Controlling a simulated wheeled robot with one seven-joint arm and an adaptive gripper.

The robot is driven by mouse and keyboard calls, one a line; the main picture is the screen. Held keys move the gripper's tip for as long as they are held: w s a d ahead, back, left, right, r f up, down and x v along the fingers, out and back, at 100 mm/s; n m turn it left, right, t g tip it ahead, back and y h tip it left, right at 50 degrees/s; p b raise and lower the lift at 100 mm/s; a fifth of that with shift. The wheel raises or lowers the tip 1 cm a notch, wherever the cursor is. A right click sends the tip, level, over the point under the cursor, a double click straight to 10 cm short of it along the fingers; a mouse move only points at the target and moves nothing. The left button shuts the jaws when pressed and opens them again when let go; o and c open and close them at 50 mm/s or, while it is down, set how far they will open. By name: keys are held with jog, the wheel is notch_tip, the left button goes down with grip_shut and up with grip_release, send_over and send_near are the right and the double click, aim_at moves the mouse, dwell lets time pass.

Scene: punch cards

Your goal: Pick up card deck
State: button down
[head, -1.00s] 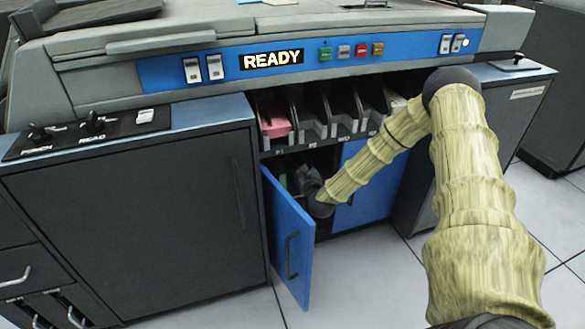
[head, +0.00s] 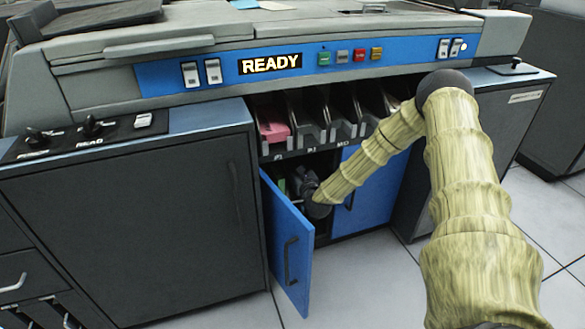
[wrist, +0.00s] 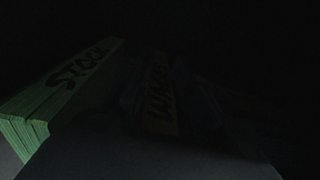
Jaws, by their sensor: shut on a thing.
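My gripper (head: 305,183) reaches inside the open lower cabinet, mostly hidden by its own wrist. In the very dark wrist view, a deck with a yellow strip (wrist: 160,92) and dark lettering lies in the middle, where my gripper is shut on it; the fingers barely show. To the left lies a green card deck (wrist: 62,88) marked STOCK, apart from the yellow one. A bit of green (head: 281,187) also shows inside the cabinet in the head view.
The blue cabinet door (head: 287,240) stands open to the left of my arm. A second blue door (head: 370,190) is on the right. Above are several card slots, one holding pink cards (head: 273,132). The grey machine's panel shows READY (head: 270,64). The floor in front is clear.

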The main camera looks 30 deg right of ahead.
notch_tip(320, 180, up, 4)
jog(key=shift+r+p, duration=0.1)
jog(key=shift+p, duration=1.1)
jog(key=a+p+v, duration=0.2)
jog(key=p+v, duration=0.1)
jog(key=v, duration=1.3)
jog(key=shift+w+r+p, duration=0.3)
jog(key=shift+r, duration=0.15)
